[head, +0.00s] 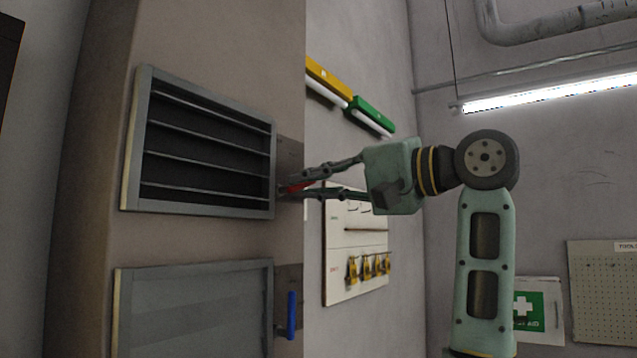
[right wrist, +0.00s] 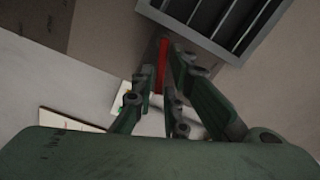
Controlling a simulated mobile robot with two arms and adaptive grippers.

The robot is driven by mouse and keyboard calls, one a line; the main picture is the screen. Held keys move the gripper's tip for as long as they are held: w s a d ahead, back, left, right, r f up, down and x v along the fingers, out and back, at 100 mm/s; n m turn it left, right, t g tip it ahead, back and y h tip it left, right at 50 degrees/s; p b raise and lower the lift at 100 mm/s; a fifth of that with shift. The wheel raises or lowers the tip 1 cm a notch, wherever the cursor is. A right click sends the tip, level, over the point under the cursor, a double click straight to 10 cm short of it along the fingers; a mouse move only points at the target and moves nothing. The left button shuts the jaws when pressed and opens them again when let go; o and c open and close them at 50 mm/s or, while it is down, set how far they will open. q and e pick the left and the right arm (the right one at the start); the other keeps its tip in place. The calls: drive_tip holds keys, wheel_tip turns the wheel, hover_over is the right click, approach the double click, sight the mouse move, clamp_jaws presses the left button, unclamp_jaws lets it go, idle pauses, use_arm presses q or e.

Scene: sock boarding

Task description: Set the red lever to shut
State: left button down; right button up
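The red lever (head: 298,187) sticks out sideways from the right side of the upper grey louvre (head: 205,208). Dark gaps show between that louvre's slats. My right gripper (head: 300,184) reaches in from the right, with one finger above the lever and one below. In the right wrist view the red lever (right wrist: 163,60) lies between the two fingers (right wrist: 161,72), with a narrow gap beside it, so the gripper looks open around it. The fingers partly hide the lever in the head view. My left gripper is in neither view.
A lower grey louvre (head: 190,310) with closed slats has a blue lever (head: 291,315) hanging down beside it. A white board (head: 340,285) with yellow padlocks is on the wall behind my gripper. Yellow (head: 328,77) and green (head: 371,115) bars are above.

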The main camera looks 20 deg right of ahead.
clamp_jaws()
drive_tip(key=shift+a+r+n, duration=0.1)
drive_tip(key=shift+n, duration=0.2)
drive_tip(key=shift+s+a+r+n+p, duration=0.2)
drive_tip(key=shift+s+a+r+n, duration=0.15)
drive_tip(key=shift+n, duration=1.85)
drive_tip(key=shift+s+a+r+n+p, duration=0.3)
drive_tip(key=shift+a+n, duration=0.15)
drive_tip(key=shift+n, duration=1.75)
drive_tip(key=shift+s+a+r+n+p, duration=0.15)
drive_tip(key=shift+s+a+r+n, duration=0.2)
drive_tip(key=shift+n, duration=1.85)
drive_tip(key=shift+a, duration=0.1)
drive_tip(key=o, duration=0.5)
unclamp_jaws()
